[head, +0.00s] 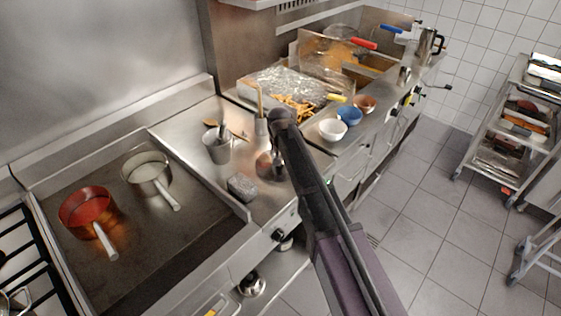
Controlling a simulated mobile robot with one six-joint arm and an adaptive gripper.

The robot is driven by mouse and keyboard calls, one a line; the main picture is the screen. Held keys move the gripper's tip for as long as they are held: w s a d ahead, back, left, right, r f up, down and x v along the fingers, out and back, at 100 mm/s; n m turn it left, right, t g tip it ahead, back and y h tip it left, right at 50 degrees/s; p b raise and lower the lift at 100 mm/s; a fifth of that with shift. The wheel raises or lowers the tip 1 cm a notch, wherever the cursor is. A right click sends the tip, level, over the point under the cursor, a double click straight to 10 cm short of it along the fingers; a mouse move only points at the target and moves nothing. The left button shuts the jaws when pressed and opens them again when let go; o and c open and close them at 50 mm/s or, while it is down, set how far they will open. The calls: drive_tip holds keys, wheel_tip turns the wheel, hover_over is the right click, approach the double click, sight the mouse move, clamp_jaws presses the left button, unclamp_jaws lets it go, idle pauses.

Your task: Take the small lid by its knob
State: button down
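My arm reaches in from the bottom right, and its dark end bends down over the steel counter. My gripper (277,160) is small and partly hidden by my own arm; I cannot tell whether its fingers are open or shut. A small rounded, shiny, reddish-grey thing (264,166) sits on the counter right at the gripper, perhaps the small lid. Its knob cannot be made out, nor whether the gripper touches it. A round shiny metal piece (252,285) shows low down below the counter front; I cannot tell what it is.
A grey block (242,187) and a metal pot with utensils (217,146) stand left of the gripper. A red pan (88,211) and a steel pan (148,172) sit on the griddle. White (332,130), blue (350,115) and brown bowls (365,103) stand to the right.

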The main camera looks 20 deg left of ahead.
drive_tip(key=shift+r, duration=0.15)
wheel_tip(320, 180, up, 10)
drive_tip(key=p, duration=1)
idle(0.6)
